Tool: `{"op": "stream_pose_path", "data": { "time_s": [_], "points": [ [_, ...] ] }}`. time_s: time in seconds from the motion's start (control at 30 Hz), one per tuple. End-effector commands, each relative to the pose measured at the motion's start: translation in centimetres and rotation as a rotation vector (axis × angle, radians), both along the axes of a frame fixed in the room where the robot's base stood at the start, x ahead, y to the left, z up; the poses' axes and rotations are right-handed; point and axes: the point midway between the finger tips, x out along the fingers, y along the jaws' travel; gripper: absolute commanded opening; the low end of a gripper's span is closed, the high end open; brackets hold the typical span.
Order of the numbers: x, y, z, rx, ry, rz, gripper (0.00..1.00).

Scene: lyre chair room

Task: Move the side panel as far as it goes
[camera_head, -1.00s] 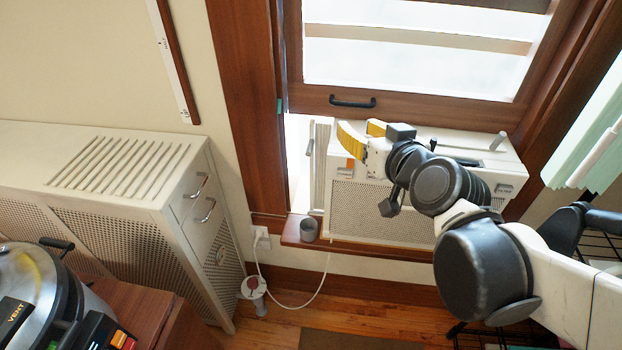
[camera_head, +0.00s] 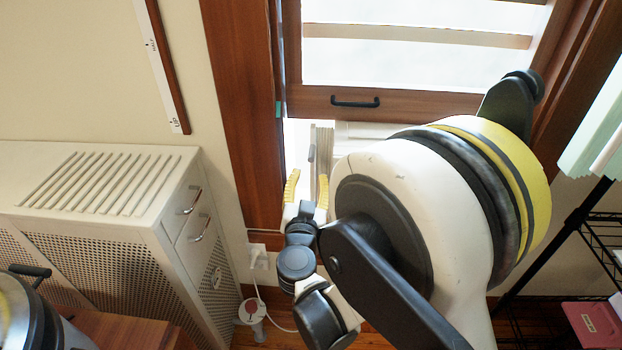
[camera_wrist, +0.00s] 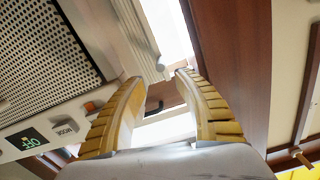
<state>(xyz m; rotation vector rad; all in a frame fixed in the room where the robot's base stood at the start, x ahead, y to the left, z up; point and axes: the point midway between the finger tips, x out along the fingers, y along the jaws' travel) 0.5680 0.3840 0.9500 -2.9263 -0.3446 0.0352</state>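The side panel (camera_head: 321,138) is a pale pleated strip at the left end of the window air conditioner (camera_head: 362,130). A bright gap lies between it and the brown window frame. In the wrist view the pleated panel (camera_wrist: 128,38) runs upward beside the perforated unit (camera_wrist: 45,50), with a rounded pale bar end (camera_wrist: 161,66) at its edge. My gripper (camera_head: 307,178) is open, its yellow fingers pointing up at the panel's lower part. In the wrist view my gripper (camera_wrist: 160,76) has the bar end between and beyond its tips; contact cannot be told. My arm hides most of the unit.
The wooden window frame (camera_head: 240,110) stands left of the gap, and the sash with its black handle (camera_head: 355,103) is above. A pale cabinet (camera_head: 110,200) fills the left. A wire rack (camera_head: 600,230) stands at right. A cord hangs from the wall outlet (camera_head: 257,257).

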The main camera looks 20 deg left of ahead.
Motion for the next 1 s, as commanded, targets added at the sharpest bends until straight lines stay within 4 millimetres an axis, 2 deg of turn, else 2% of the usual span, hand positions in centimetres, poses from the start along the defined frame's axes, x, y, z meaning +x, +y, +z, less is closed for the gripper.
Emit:
{"op": "stream_pose_path", "data": {
  "time_s": [1.0],
  "points": [
    [8.0,1.8,0.2,0.0,-0.001,0.0,0.38]
  ]
}}
